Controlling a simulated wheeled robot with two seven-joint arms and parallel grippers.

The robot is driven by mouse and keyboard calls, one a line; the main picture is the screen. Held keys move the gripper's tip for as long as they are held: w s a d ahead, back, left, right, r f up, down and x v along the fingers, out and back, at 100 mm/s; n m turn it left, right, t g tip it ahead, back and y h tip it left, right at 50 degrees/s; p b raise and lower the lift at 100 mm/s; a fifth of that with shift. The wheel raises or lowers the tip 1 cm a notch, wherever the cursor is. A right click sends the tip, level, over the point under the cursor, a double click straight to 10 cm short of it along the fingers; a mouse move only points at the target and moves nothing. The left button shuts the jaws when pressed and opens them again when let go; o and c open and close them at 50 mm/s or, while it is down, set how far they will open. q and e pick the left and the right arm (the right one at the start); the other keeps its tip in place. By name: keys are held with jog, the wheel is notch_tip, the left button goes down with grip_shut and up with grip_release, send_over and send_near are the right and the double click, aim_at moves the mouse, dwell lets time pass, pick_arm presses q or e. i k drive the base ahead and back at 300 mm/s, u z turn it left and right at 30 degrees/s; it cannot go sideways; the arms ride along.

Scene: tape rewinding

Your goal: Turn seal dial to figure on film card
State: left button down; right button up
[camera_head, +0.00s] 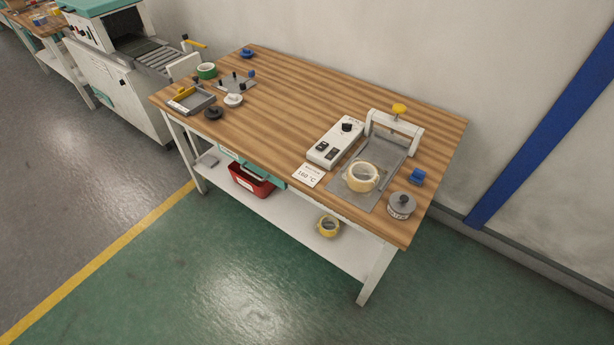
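A white control box (336,143) stands on the right half of the wooden table. A black seal dial (347,126) sits on its top near the far end; its pointer setting is too small to read. Two dark switches (327,150) are nearer the front of the box. The white film card (307,175) lies flat at the table's front edge, just in front of the box. It reads what looks like "160 °C", with a smaller line above. Neither of my grippers is in view.
Right of the box, a grey plate holds a tape roll (362,177) before a white frame with a yellow knob (399,108). A grey lidded tin (401,205) and blue piece (417,176) stand right. The wooden table's middle (280,105) is clear.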

aim_at(345, 127)
jog(key=u, duration=1.85)
jog(key=i, duration=0.8)
jog(key=z, duration=3.65)
